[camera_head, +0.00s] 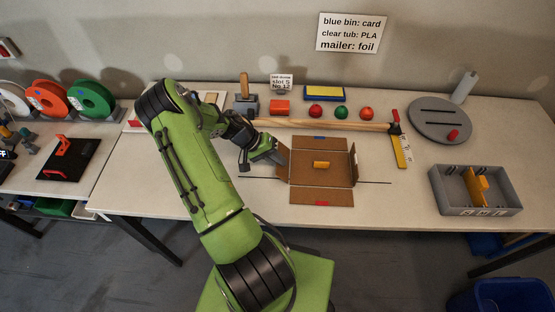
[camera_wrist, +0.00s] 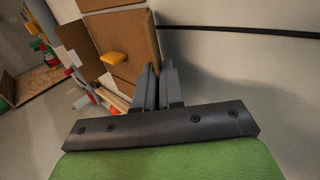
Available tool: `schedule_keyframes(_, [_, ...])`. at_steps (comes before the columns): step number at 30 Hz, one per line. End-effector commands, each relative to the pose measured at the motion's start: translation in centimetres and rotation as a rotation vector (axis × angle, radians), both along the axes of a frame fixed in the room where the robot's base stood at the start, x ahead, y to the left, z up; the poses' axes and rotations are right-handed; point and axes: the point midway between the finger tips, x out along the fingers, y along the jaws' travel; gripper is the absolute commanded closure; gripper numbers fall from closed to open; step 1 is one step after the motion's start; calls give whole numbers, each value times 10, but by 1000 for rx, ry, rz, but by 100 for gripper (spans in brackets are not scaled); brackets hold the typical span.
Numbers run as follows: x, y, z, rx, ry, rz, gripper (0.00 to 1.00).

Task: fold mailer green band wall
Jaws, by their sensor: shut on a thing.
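The brown cardboard mailer (camera_head: 305,176) lies open on the bench with a small yellow block (camera_head: 321,164) on its base. Its far flap carries a blue band (camera_head: 319,138) and lies outward; its near flap carries a red band (camera_head: 321,203) and lies toward the front edge. Its right wall (camera_head: 353,161) stands up. My gripper (camera_head: 277,156) is at the left wall (camera_head: 284,158). In the wrist view, the fingers (camera_wrist: 160,70) are shut on the edge of this wall (camera_wrist: 141,36), which looks raised. No green band shows; my gripper may hide it.
A wooden-handled tool (camera_head: 335,124) lies behind the mailer, with red and green balls beyond it. A grey divided tray (camera_head: 470,207) and a round grey plate (camera_head: 441,120) stand to the right. A thin dark rod (camera_head: 375,183) passes at the mailer.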

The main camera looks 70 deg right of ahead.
Motion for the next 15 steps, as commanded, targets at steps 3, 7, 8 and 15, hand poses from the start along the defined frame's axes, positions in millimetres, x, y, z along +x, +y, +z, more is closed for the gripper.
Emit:
schedule_keyframes(3, [3,0,-8,-9,57,7,100])
schedule_keyframes(7, [10,1,-19,-39,193,9,100])
schedule_keyframes(8, [10,2,-20,-46,224,8,100])
schedule_keyframes(15, [15,3,-23,-82,389,2,100])
